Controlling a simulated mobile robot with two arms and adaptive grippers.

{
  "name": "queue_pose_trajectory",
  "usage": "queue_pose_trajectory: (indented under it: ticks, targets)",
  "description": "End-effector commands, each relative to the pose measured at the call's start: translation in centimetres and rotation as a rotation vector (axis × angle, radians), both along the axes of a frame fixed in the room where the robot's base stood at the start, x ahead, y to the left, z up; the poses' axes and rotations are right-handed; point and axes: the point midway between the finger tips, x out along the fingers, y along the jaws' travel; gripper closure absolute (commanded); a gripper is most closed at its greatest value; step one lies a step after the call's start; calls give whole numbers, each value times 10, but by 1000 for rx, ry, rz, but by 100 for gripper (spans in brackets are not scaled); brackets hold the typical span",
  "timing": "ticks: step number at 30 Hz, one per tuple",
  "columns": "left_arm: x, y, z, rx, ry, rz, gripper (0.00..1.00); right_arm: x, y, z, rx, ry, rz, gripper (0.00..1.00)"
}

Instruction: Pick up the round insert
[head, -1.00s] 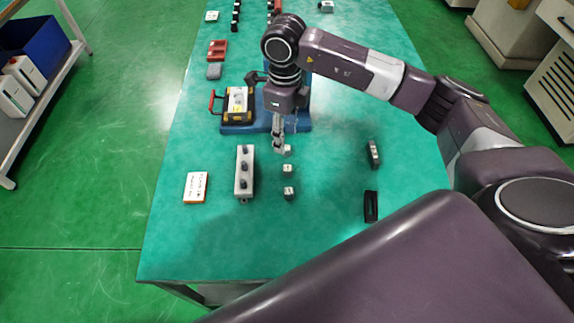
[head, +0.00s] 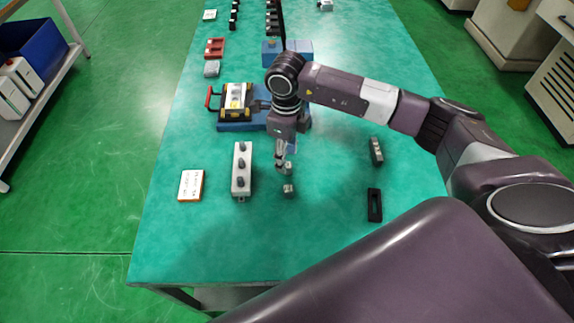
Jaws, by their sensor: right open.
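My right gripper (head: 284,161) points down over the middle of the green table and is open. Its fingertips are at a small grey insert (head: 288,168); I cannot tell whether they touch it. A second small grey insert (head: 288,190) stands apart, nearer the front edge. Both are too small to tell surely which is round. The area just behind the fingers is hidden by the gripper. My left gripper is not in view.
A grey holder with several dark knobs (head: 241,184) stands left of the inserts, with a white-and-orange card (head: 191,185) beyond it. A black frame (head: 374,205) and a grey block (head: 376,150) lie right. A blue-based fixture (head: 238,126) stands behind. The table front is clear.

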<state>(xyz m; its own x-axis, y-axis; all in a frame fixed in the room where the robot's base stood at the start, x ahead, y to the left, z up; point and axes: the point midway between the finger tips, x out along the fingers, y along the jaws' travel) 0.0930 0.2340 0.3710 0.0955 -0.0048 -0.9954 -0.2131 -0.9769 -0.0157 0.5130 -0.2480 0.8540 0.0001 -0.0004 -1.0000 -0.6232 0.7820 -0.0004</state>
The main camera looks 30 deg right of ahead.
Motion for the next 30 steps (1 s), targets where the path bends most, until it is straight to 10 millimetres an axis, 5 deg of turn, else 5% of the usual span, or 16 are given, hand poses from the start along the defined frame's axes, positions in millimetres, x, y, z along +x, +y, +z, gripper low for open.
queue_pose_trajectory:
  ticks: [6, 14, 25, 30]
  targets:
    - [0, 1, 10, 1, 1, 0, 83, -2, -1, -26, 0, 3, -1, 58]
    - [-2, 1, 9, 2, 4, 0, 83, -1, -1, -30, 0, 0, 1, 58]
    - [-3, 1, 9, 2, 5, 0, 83, -1, -1, -30, 0, 0, 0, 98]
    - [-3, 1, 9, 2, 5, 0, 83, -1, -1, -29, 1, -1, 0, 100]
